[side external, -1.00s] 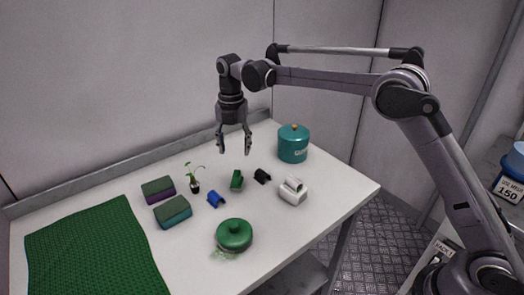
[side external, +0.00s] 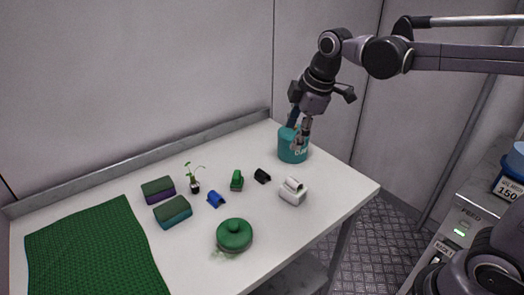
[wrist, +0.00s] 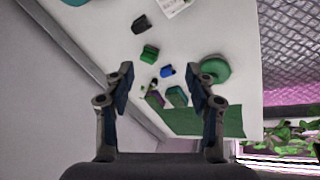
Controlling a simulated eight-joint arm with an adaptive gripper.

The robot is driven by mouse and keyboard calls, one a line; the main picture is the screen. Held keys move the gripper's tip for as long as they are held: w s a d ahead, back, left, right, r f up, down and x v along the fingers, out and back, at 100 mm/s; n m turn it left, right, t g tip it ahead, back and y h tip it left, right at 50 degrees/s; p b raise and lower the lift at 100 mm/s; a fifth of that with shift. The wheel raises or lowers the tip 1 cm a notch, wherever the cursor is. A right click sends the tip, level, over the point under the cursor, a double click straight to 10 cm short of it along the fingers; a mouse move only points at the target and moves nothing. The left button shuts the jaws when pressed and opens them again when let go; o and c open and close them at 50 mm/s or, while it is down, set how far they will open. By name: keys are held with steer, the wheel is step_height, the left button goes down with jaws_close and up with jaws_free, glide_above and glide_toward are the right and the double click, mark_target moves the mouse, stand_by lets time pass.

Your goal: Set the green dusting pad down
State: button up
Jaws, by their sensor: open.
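The green dusting pad (side external: 234,236), round with a knob on top, rests on the white table near its front edge. A pale green smudge (side external: 222,254) shows on the table beside it. My gripper (side external: 300,138) is tilted and open, in front of the teal canister at the table's back right, well away from the pad. In the wrist view my gripper (wrist: 160,82) has its fingers wide apart with nothing between them.
The teal canister (side external: 292,152) stands close by my gripper; contact cannot be told. A white block (side external: 293,196), black clip (side external: 262,176), green clip (side external: 237,181), blue clip (side external: 216,200), seedling (side external: 195,186), two sponges (side external: 173,213) and green mat (side external: 90,250) spread leftward.

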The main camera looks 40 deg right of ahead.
steer(key=s+d+f+m+t, duration=0.1)
steer(key=s+f+m, duration=0.2)
steer(key=s+m, duration=0.3)
steer(key=s+d+f+m+t, duration=0.2)
steer(key=s+f+m, duration=0.1)
steer(key=s+m, duration=0.3)
steer(key=shift+s+d+f, duration=0.2)
steer(key=shift+s+f, duration=0.15)
steer(key=shift+s, duration=0.75)
